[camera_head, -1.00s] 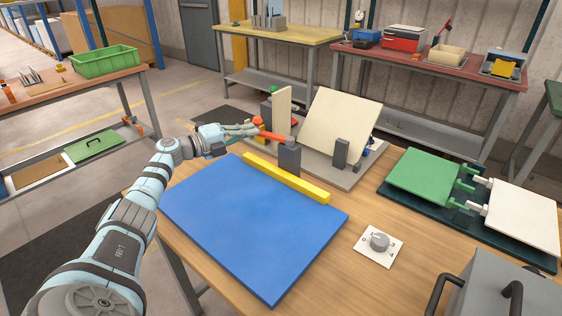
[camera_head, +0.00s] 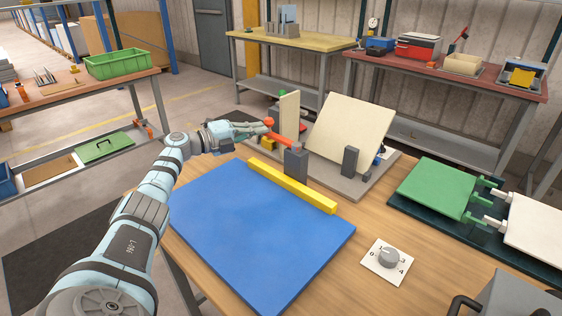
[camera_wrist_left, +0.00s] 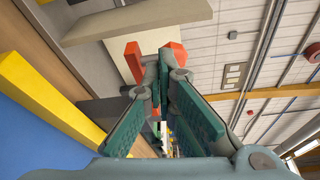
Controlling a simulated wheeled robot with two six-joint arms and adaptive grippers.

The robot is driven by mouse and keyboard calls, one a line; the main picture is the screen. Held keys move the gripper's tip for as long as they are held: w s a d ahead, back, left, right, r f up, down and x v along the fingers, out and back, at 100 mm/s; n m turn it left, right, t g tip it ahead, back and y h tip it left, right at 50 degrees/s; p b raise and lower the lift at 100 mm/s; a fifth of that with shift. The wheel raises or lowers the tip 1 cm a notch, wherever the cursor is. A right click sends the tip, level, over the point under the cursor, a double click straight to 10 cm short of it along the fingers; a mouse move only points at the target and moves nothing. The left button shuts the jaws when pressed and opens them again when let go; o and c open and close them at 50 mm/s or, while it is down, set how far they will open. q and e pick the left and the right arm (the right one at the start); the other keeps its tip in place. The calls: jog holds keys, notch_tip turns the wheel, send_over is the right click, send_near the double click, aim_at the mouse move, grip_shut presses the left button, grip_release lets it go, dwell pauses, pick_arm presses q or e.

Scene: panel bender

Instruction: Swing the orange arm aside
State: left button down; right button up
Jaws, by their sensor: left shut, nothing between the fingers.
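The orange arm (camera_head: 279,141) reaches left from the top of a dark grey post (camera_head: 296,162) behind the blue panel (camera_head: 258,228). An orange knob (camera_head: 268,122) stands up at its far-left end. My left gripper (camera_head: 264,129) is at that end, close beside the knob; I cannot tell whether it touches. In the left wrist view its fingers (camera_wrist_left: 159,75) are together with nothing between them. Orange parts show there just beyond the fingertips, a block on the left (camera_wrist_left: 134,62) and one on the right (camera_wrist_left: 178,50). My right gripper is not in view.
A yellow bar (camera_head: 292,186) lies along the blue panel's back edge. A cream panel (camera_head: 350,132) leans behind the post, with an upright cream plate (camera_head: 289,116) beside it. A dial (camera_head: 388,257) and a green plate (camera_head: 437,187) are to the right. Bare table lies between.

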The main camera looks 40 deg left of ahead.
pick_arm(q)
jog(key=shift+r, duration=0.15)
jog(key=f+v, duration=0.1)
jog(key=v, duration=1)
jog(key=shift+s+a+r, duration=0.15)
jog(key=shift+s+r, duration=0.2)
jog(key=shift+s, duration=0.05)
